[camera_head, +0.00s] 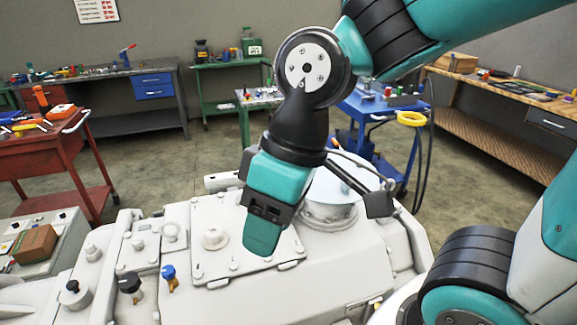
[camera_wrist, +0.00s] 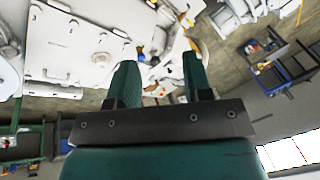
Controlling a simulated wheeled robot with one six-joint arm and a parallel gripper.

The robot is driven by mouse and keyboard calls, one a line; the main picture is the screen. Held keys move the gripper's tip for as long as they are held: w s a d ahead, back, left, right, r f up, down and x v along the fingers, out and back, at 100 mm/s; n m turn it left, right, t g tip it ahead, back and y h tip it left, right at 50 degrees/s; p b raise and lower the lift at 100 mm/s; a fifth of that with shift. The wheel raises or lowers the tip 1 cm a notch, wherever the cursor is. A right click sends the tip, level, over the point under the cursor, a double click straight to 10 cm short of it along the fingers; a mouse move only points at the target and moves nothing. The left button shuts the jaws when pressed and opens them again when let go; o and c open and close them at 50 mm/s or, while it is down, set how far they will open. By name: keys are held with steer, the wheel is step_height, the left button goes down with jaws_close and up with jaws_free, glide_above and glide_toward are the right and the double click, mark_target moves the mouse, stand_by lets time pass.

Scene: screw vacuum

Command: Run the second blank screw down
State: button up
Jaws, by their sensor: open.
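The white machine (camera_head: 330,265) fills the foreground of the head view. A raised plate (camera_head: 205,272) on its top carries a round white boss (camera_head: 213,239) and small bolt heads along its edges. I cannot tell which of these is the second blank screw. My gripper (camera_head: 263,242) hangs over the right part of the plate and hides some of it. In the wrist view its two teal fingers (camera_wrist: 158,75) are apart with nothing held between them. The white plate (camera_wrist: 75,35) shows beyond them, tilted, with a round boss (camera_wrist: 101,58).
Left of the plate stand a blue-topped fitting (camera_head: 168,275) and a black-topped fitting (camera_head: 130,285). A round white cover (camera_head: 330,195) rises behind the plate. A red cart (camera_head: 60,155) stands left, a blue cart (camera_head: 375,115) behind. Open floor lies between them.

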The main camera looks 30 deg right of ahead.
steer(key=w+d+r+n+h+p, duration=0.1)
steer(key=w+d+r+p, duration=0.1)
steer(key=w+d, duration=0.45)
steer(key=w+d+r+n+h+p, duration=0.1)
steer(key=w+d+r+p, duration=0.15)
steer(key=w, duration=0.75)
steer(key=w+d+f+n+h+p, duration=0.1)
steer(key=w+d, duration=0.4)
steer(key=d, duration=0.2)
steer(key=w+d+f+n+h, duration=0.1)
steer(key=w+d, duration=0.3)
steer(key=d, duration=0.3)
steer(key=f+p, duration=0.2)
steer(key=f, duration=0.6)
steer(key=f+p, duration=0.2)
steer(key=f, duration=0.7)
steer(key=shift+w+d+f+p, duration=0.15)
steer(key=shift+d+f+p, duration=0.05)
steer(key=shift+f+p, duration=0.15)
steer(key=shift+r, duration=0.1)
jaws_close()
